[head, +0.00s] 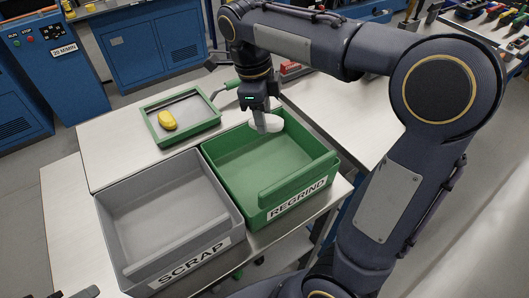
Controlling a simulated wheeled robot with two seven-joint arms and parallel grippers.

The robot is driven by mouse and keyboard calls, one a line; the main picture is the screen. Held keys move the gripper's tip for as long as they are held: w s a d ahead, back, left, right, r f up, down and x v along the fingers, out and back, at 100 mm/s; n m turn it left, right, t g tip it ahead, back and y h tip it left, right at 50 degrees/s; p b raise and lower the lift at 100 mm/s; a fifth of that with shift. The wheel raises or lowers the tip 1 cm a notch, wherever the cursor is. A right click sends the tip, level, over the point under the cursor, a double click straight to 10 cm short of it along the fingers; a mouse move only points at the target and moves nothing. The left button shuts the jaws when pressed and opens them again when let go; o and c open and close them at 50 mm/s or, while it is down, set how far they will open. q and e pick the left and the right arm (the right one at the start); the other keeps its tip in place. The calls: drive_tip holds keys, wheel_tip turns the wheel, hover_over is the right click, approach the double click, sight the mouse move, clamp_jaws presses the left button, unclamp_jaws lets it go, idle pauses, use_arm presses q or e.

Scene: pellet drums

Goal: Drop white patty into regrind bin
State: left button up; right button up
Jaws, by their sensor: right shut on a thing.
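The white patty (270,121) is held in my right gripper (263,117), whose jaws are shut on it. The gripper points down over the far right part of the green regrind bin (292,188), near its back rim. The patty appears above the bin floor; its exact height over the rim is hard to tell. The bin is labelled REGRIND on its front and looks empty inside. My left gripper is not in view.
A grey bin (165,268) labelled SCRAP stands left of the green bin and looks empty. A green-edged tray (193,139) behind holds a yellow lump (167,120). Blue machines (150,45) stand at the back. The table's left part (65,200) is bare.

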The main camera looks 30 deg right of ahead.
drive_tip(key=shift+w+f, duration=0.1)
drive_tip(key=shift+w, duration=0.05)
drive_tip(key=shift+f, duration=0.2)
wheel_tip(320, 180, down, 5)
drive_tip(key=b, duration=0.5)
drive_tip(key=shift+f, duration=0.2)
drive_tip(key=o, duration=1.1)
drive_tip(key=shift+c, duration=0.2)
drive_tip(key=shift+r, duration=0.15)
